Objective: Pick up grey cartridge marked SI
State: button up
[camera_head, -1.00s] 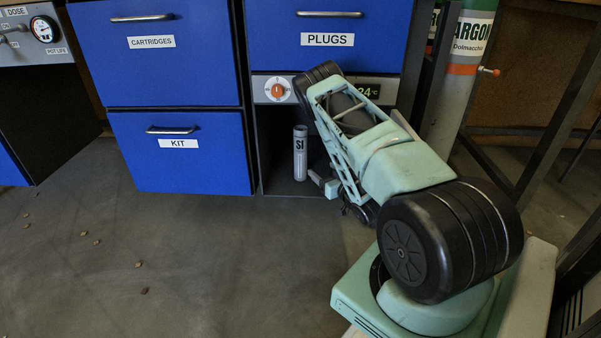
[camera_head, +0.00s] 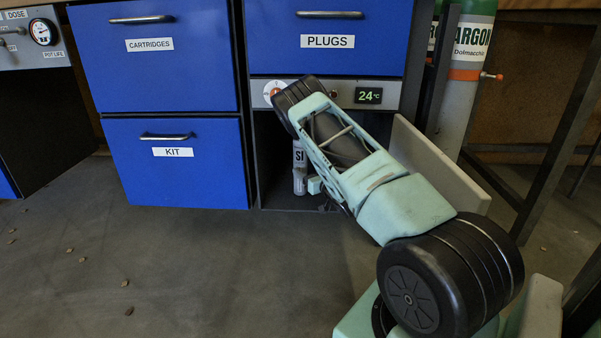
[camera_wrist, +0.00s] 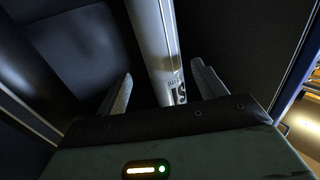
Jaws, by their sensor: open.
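The grey cartridge (camera_head: 299,156) marked SI stands upright in the dark open compartment under the temperature panel. My arm hides part of it in the head view. In the wrist view the cartridge (camera_wrist: 155,40) runs up between my two fingers, with part of its dark lettering showing low down. My gripper (camera_wrist: 163,88) is open, one finger on each side of the cartridge, with gaps visible on both sides. In the head view my gripper (camera_head: 316,186) is beside the cartridge's lower part, mostly hidden by my arm.
The compartment's dark walls close in around my gripper. Blue drawers marked CARTRIDGES (camera_head: 155,75), KIT (camera_head: 180,180) and PLUGS (camera_head: 330,60) are shut. The floor (camera_head: 200,260) at left is clear except for small bits.

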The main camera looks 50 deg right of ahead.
aim_at(304, 167)
jog(key=b+x, duration=0.3)
jog(key=shift+w+a+f+b, duration=0.15)
jog(key=shift+w+b, duration=0.25)
jog(key=shift+w, duration=0.6)
jog(key=shift+r, duration=0.25)
jog(key=shift+c, duration=0.3)
jog(key=c, duration=1.3)
jog(key=shift+r, duration=0.1)
jog(key=shift+c, duration=0.2)
